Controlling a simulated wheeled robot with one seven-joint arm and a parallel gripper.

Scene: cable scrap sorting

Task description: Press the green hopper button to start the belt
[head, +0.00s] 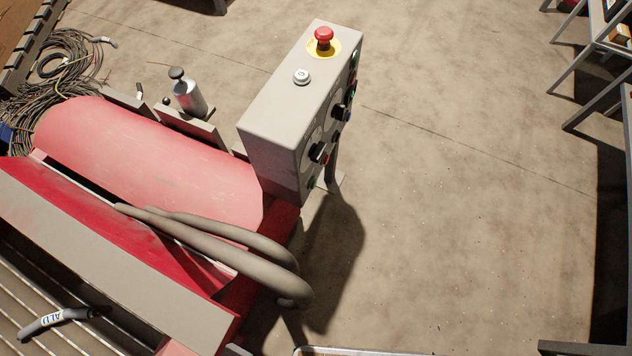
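A grey control box (291,105) stands at the end of the red machine. Its right side face is seen at a steep slant. That face carries a green button (311,183) near its lower end, a red one (326,160) above it and dark knobs (318,152). More small green spots show towards the face's far end. I cannot tell which green one is the hopper button. The box top holds a red mushroom button (323,35) on a yellow disc and a white round button (301,77). My gripper is not in view.
The red machine with a pink roller-shaped cover (150,165) fills the left. Thick grey cables (215,250) hang over its edge. A cable pile (65,75) lies at upper left. Metal-framed tables (600,60) stand at right. The concrete floor right of the box is clear.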

